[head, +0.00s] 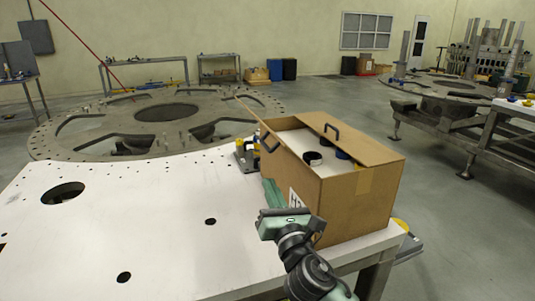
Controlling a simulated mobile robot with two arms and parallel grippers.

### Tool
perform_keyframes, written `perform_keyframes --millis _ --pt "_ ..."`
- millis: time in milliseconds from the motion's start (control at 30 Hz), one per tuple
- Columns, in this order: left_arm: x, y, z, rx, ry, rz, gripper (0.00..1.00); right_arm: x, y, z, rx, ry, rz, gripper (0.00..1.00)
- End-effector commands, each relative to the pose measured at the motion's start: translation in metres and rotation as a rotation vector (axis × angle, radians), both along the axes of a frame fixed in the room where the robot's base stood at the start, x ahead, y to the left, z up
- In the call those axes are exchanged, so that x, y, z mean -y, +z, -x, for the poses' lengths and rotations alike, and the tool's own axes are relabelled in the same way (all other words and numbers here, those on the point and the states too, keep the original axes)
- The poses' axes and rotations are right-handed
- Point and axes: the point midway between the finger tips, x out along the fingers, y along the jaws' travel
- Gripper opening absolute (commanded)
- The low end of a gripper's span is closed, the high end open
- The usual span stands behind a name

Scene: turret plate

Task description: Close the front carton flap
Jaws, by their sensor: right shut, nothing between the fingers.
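The brown cardboard carton (350,205) stands on the near right corner of the white plate. Its top is partly open, with a white interior and dark round items showing. One flap (365,147) with a dark handle slants over the far right part of the opening. Another flap (250,112) shows as a thin, tilted panel at the left, near a second dark handle. I cannot tell which is the front flap. My right gripper (283,217) is shut and empty, in front of the carton's near left face, below its rim. My left gripper is not in view.
The white plate (130,215) has several holes and is largely clear at left. A large round turret plate (95,125) lies behind. Another workbench (450,105) stands at right.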

Motion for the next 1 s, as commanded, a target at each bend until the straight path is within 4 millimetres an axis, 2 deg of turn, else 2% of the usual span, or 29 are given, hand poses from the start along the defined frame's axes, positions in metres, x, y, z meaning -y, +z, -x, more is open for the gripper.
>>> perform_keyframes --millis 33,233,300,500,1000 --pt "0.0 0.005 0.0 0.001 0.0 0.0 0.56 -0.004 0.006 -0.012 0.0 -0.001 -0.001 0.0" --pt "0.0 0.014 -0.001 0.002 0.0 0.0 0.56 -0.014 0.015 -0.05 -0.001 0.001 -0.003 0.0" --pt "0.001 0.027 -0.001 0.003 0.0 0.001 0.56 -0.01 0.033 -0.048 0.003 0.002 -0.002 0.0" --pt "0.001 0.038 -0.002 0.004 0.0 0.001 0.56 -0.006 0.049 -0.05 0.0 0.003 -0.003 0.0" --pt "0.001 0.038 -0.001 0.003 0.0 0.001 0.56 -0.005 0.051 -0.05 -0.001 0.002 -0.007 0.0"
